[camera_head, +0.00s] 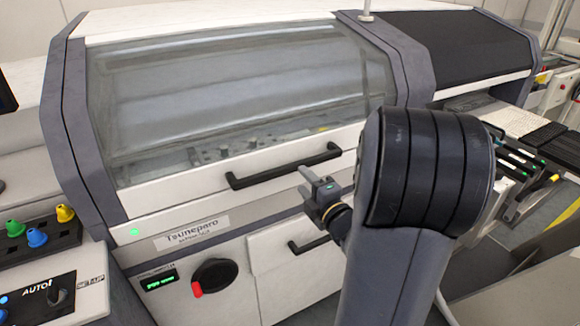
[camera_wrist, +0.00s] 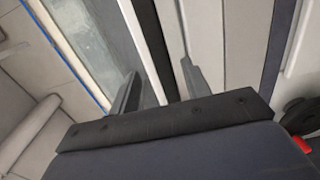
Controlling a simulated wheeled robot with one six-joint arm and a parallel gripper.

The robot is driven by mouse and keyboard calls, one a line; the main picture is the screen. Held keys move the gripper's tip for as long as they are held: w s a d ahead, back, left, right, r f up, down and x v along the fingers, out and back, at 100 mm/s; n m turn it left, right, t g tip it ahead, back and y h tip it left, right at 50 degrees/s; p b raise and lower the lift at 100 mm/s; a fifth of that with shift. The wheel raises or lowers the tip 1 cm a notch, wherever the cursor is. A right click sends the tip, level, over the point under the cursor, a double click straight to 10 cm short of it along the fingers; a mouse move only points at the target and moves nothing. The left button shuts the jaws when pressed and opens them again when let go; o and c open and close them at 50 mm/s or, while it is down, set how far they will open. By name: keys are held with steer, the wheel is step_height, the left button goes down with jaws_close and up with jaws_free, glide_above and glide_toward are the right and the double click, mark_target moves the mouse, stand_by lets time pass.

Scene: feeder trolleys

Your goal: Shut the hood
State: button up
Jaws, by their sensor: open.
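The hood (camera_head: 240,90) is a clear window in a white frame on the machine's front. Its lower frame lies close along the front panel; I cannot tell if a narrow gap is left. A black bar handle (camera_head: 285,167) runs along this lower frame. My gripper (camera_head: 308,181) is open at the handle's right part, just below it in the head view. In the wrist view a dark bar, seemingly the handle (camera_wrist: 151,40), runs between the two open fingers (camera_wrist: 160,82). Contact cannot be made out. My arm hides the hood's lower right corner.
A second black handle (camera_head: 308,245) sits on a lower white drawer front. A red-tipped rotary switch (camera_head: 214,277) and a green display (camera_head: 159,282) are at lower left. Feeder slots (camera_head: 515,165) stand at the right. A control box with coloured knobs (camera_head: 38,238) is at far left.

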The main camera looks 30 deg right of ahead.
mark_target(293, 170)
steer(key=w+p, duration=0.1)
steer(key=w, duration=0.6)
steer(key=shift+w+a, duration=0.15)
steer(key=shift+w, duration=0.05)
steer(key=shift+c, duration=0.4)
jaws_close()
